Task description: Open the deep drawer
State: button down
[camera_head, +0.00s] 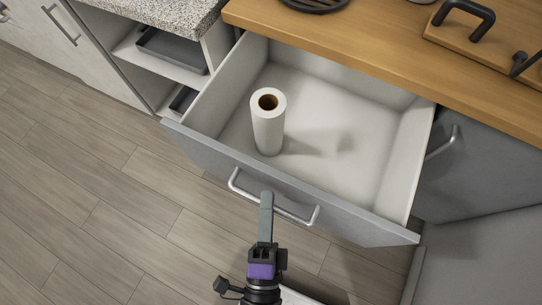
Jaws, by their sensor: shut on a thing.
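The deep drawer (193,150) stands pulled far out from under the wooden counter, and its white inside shows from above. Its grey front carries a silver bar handle (297,216). My gripper (267,203) comes from below in the view and is shut on the handle near its middle. The fingers overlap the bar, so the exact contact is partly hidden. A white paper roll (268,130) with a brown core stands upright inside the drawer, toward its left side.
A wooden countertop (350,55) lies above the drawer, with a dark round item (315,3) and a board with a black handle (466,14) on it. A grey cabinet door with a handle (445,143) is at right. Open shelves with a grey tray (170,52) are at left. Wood floor (100,190) is clear.

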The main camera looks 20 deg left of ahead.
jog(key=shift+s+f, duration=0.1)
jog(key=c, duration=1.5)
grip_release()
jog(key=shift+o, duration=0.2)
jog(key=b+v, duration=0.1)
jog(key=v, duration=0.6)
jog(key=shift+s+d, duration=0.15)
jog(key=shift+s, duration=0.2)
